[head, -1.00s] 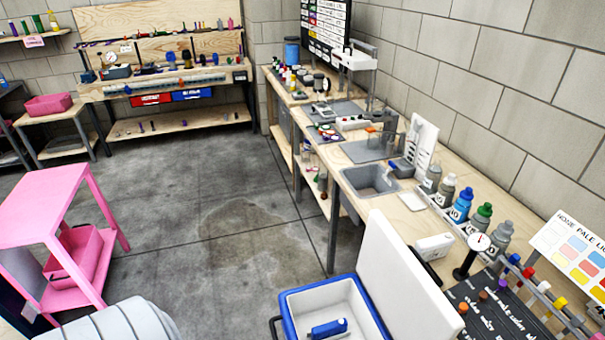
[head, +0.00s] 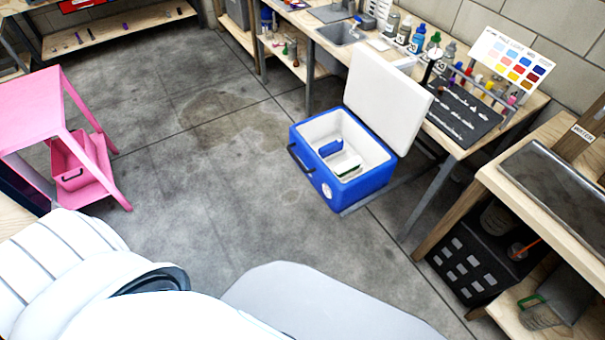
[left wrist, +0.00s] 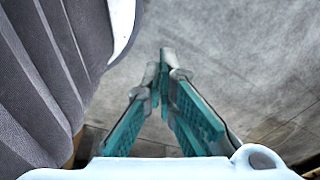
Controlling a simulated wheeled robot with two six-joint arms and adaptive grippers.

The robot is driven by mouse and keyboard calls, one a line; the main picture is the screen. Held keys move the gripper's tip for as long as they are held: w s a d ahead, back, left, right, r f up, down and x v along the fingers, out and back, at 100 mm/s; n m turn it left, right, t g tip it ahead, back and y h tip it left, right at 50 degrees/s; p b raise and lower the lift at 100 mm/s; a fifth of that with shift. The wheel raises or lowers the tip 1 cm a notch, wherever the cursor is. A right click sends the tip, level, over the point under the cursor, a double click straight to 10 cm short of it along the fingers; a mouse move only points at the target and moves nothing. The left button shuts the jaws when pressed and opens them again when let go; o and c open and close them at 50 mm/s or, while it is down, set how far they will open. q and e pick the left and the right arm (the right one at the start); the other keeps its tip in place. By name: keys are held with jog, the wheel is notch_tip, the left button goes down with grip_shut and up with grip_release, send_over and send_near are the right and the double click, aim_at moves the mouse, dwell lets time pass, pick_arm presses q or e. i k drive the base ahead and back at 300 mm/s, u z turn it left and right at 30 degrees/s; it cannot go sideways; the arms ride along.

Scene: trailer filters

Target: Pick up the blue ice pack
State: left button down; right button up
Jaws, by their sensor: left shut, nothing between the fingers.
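The blue ice pack (head: 331,147) lies inside the open blue cooler (head: 362,187), against the left part of its white interior. A white and green item (head: 345,165) lies beside it in the cooler. The cooler stands on the floor with its white lid (head: 385,98) raised at the back right. My left gripper (left wrist: 164,75) shows in the left wrist view with its teal fingers shut and empty above bare grey floor. The ice pack and cooler are not in that view. Neither gripper shows in the head view.
A pink cart (head: 85,165) with a pink bin stands at the left. A workbench (head: 460,150) runs behind the cooler. A wooden shelf (head: 500,185) with a black crate (head: 468,262) stands at the right. The concrete floor between cart and cooler is clear.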

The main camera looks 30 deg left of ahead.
aim_at(331, 147)
jog(key=u, duration=0.5)
jog(key=i, duration=0.95)
jog(key=u, duration=0.45)
